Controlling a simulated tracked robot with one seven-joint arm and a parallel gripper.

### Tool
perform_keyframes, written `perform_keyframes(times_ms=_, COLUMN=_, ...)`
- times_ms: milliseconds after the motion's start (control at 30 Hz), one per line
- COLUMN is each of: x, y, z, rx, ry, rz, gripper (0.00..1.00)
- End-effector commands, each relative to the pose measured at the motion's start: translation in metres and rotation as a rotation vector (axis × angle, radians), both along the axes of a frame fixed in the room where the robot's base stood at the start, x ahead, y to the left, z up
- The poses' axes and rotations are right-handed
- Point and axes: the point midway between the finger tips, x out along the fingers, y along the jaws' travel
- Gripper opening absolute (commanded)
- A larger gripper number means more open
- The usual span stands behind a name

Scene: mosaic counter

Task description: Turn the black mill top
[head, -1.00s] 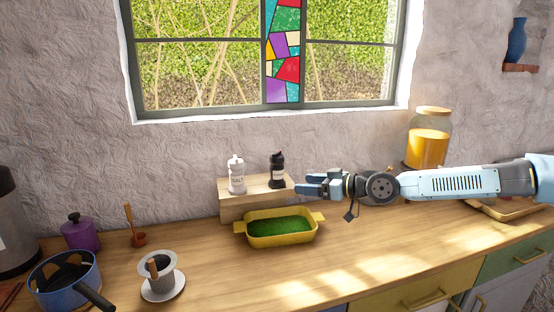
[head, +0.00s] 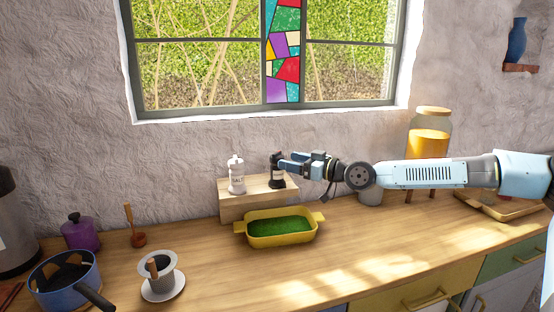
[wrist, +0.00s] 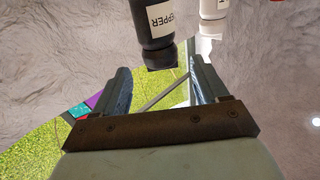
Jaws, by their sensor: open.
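The black pepper mill (head: 275,172) stands upright on a small wooden riser (head: 236,208) against the wall. My gripper (head: 287,164) comes in from the right at the height of the mill's upper part. In the wrist view my gripper (wrist: 160,88) is open with nothing between the fingers. I cannot tell from the head view whether a finger touches the mill.
A white salt mill (head: 236,176) stands left of the black one on the riser. A yellow dish (head: 280,240) with green contents sits in front. A jar of orange contents (head: 428,145) stands behind my arm. The counter's middle front is clear.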

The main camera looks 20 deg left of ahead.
Motion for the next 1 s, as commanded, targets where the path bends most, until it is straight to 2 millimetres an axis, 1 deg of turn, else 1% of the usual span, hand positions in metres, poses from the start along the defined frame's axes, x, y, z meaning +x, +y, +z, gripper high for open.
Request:
perform_keyframes(times_ms=33, x=0.001, y=0.009, z=0.000, rx=0.000, ry=-0.001, rz=0.002, gripper=0.73)
perform_keyframes(times_ms=200, x=0.008, y=0.031, z=0.000, rx=0.000, ry=-0.001, rz=0.002, gripper=0.73)
perform_keyframes(times_ms=400, x=0.013, y=0.049, z=0.000, rx=-0.001, ry=-0.001, rz=0.001, gripper=0.73)
perform_keyframes(times_ms=600, x=0.015, y=0.056, z=0.000, rx=-0.001, ry=0.000, rz=0.001, gripper=0.73)
perform_keyframes(times_ms=867, x=0.016, y=0.057, z=0.000, rx=-0.001, ry=0.000, rz=0.001, gripper=0.73)
perform_keyframes(times_ms=1000, x=0.016, y=0.057, z=0.000, rx=-0.001, ry=0.000, rz=0.001, gripper=0.60)
